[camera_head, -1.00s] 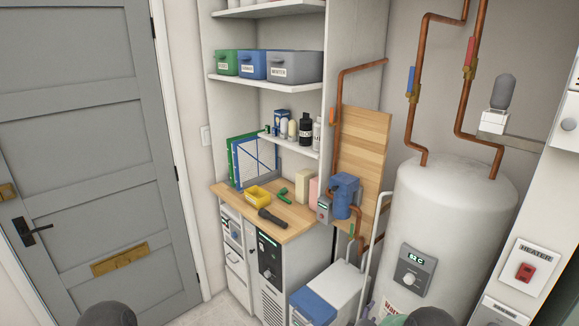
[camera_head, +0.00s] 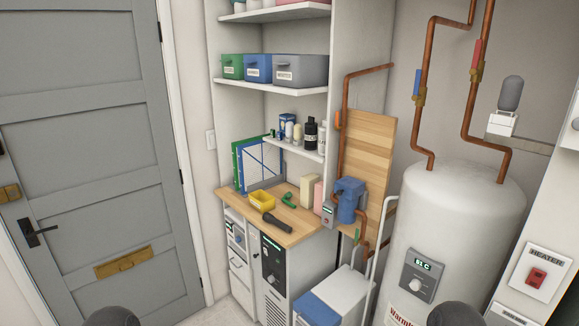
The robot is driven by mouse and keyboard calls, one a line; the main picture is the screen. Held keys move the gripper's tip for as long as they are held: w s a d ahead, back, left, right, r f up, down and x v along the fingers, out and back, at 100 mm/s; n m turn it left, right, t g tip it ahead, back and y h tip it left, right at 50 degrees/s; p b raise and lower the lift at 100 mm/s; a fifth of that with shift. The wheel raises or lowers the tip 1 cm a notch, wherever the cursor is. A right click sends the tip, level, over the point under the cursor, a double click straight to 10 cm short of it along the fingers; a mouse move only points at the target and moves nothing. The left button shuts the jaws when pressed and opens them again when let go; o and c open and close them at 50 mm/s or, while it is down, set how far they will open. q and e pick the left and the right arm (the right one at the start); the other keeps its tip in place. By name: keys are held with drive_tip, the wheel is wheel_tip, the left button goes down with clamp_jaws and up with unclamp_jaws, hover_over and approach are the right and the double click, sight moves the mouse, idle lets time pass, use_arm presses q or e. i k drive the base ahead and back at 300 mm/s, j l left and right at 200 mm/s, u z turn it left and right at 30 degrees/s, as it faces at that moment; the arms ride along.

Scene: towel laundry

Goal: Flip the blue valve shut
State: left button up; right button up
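The blue valve handle (camera_head: 417,83) is on the left copper pipe (camera_head: 425,52) above the white tank (camera_head: 455,215). The handle stands upright, roughly in line with the pipe, with a brass body (camera_head: 420,97) beside it. A red valve handle (camera_head: 477,54) is on the right copper pipe, a little higher. Neither of my grippers shows. Only dark rounded parts of my arms show at the bottom edge, left and right, far below the valves.
A heater switch (camera_head: 537,277) is on the white panel at the right. The tank has a control box (camera_head: 421,275). A blue pump (camera_head: 349,199) is mounted by the wooden board (camera_head: 370,150). A worktop (camera_head: 290,228) and shelves stand left of the tank; a grey door (camera_head: 85,150) is at far left.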

sight(415, 96)
drive_tip(key=i+j+z, duration=0.1)
drive_tip(key=i+z, duration=0.15)
drive_tip(key=z, duration=0.15)
drive_tip(key=i+j+z, duration=0.2)
drive_tip(key=z, duration=0.15)
drive_tip(key=i+j+z, duration=0.2)
drive_tip(key=z, duration=0.2)
